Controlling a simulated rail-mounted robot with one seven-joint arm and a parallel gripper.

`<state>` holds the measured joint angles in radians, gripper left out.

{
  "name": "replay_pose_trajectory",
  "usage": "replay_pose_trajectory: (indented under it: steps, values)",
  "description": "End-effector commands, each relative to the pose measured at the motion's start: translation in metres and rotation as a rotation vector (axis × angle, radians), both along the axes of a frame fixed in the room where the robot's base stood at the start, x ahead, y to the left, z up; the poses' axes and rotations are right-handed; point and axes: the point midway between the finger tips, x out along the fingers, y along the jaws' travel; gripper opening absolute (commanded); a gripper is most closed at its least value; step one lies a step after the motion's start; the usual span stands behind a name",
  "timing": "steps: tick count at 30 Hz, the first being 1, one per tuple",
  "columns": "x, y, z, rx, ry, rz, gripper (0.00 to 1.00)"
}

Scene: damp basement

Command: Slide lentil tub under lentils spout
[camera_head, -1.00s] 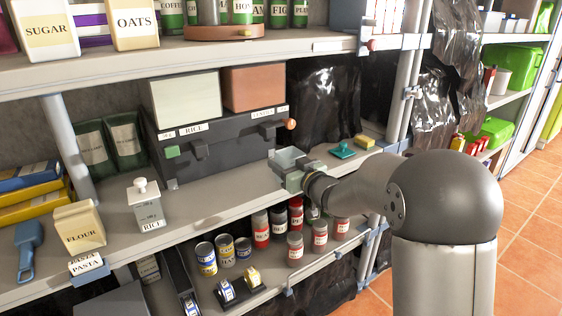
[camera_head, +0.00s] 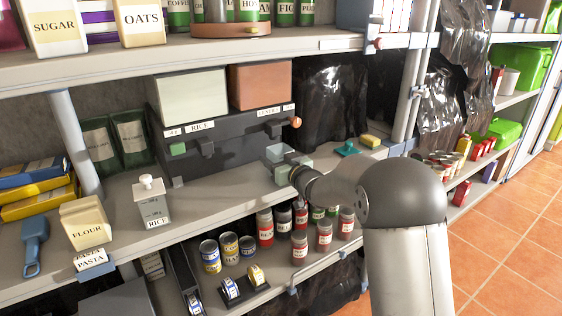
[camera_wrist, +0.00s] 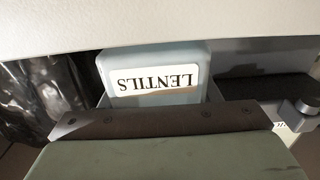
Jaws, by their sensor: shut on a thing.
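The lentil tub is a small pale blue-grey box (camera_head: 276,152) on the middle shelf. It stands at the front of the right half of the dispenser, just below and in front of the lentils spout (camera_head: 274,130); the exact alignment is hard to tell. My gripper (camera_head: 281,168) is shut on the tub from the front right, and its fingers hide part of it. In the wrist view the tub's white LENTILS label (camera_wrist: 155,80) shows upside down beyond a grey-green finger pad (camera_wrist: 170,160). The dispenser's lentils hopper (camera_head: 260,86) is reddish brown, with an orange knob (camera_head: 296,122) beside its label.
A rice tub (camera_head: 153,203) and flour box (camera_head: 85,224) stand farther left. A teal item (camera_head: 347,149) and yellow block (camera_head: 369,141) lie right. Bare shelf (camera_head: 215,192) lies left of my gripper.

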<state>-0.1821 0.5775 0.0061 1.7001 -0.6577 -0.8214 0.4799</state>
Motion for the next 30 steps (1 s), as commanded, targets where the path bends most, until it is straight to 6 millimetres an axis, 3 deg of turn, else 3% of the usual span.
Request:
replay_pose_trajectory:
  steps: [12,30]
  values:
    - [0.023,0.018,-0.002,0.0,0.0,0.0,0.33]
    - [0.028,0.022,-0.002,0.001,-0.001,0.0,0.33]
